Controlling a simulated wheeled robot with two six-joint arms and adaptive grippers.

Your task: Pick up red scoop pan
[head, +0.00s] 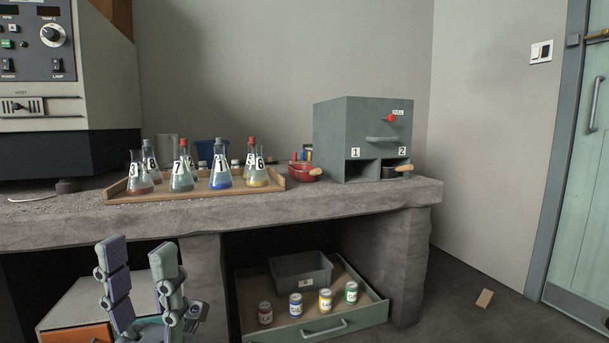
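The red scoop pan (301,172) sits on the concrete bench top, between the tray of flasks and the grey box. Its short wooden handle (320,172) points right, toward the box front. My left gripper (137,262) is at the lower left, in front of the bench and below its top, far from the pan. Its two fingers point up and stand apart with nothing between them. My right gripper is not in view.
A wooden tray (114,193) holds several numbered flasks. The grey box (341,119) has two openings; a dark pan (390,172) with a wooden handle sits in opening 2. Below, an open drawer (367,319) holds several cans and a grey bin (289,264).

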